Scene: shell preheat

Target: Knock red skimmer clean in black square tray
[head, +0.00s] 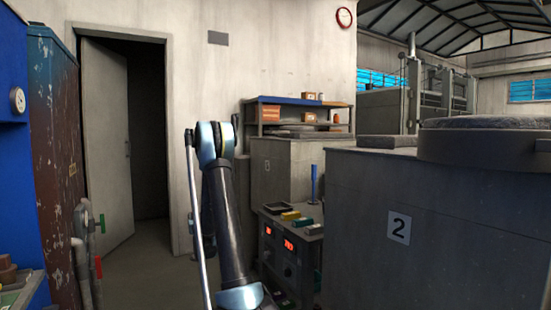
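I cannot make out a red skimmer for certain. A thin pale rod (197,220) runs upright just left of my arm, with a small dark top end; its lower end leaves the picture, and I cannot tell what it belongs to or whether it is held. A small dark tray (277,208) sits on the low instrument bench at centre; it looks square, but it is too small to be sure it is the black square tray. My arm rises in the middle of the view. My gripper does not show.
The bench (311,232) carries yellow and green blocks and a blue upright object (314,184). A large grey block marked 2 (350,210) fills the right. Pipe-like items with green and red parts stand by a rusty cabinet (52,130) at left. Floor shows before the open door (106,140).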

